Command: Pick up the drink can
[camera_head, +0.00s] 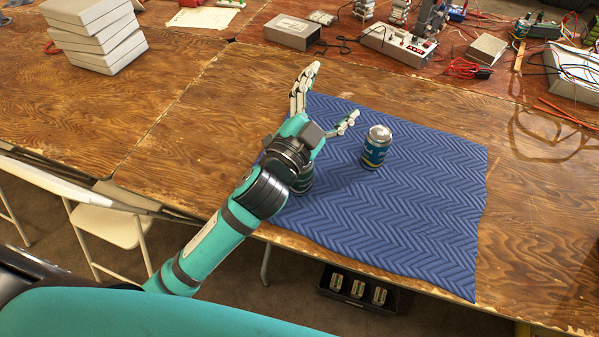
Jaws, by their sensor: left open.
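The drink can (375,151) stands upright on a blue zigzag-patterned mat (430,220). It has a silver top and a blue-green label with a yellowish band. My left gripper (334,90) reaches in over the mat's left edge, to the left of the can. Its fingers are spread open and empty, with a visible gap between them and the can. A dark cylindrical shape (303,183) shows beside my left wrist, partly hidden; I cannot tell what it is. My right gripper is not in view.
The mat lies on a worn wooden table (200,120). White boxes (95,35) are stacked at the back left. Electronics (398,42) and cables clutter the back. A white folding chair (108,225) and a dark crate (358,290) are below the front edge. The mat right of the can is clear.

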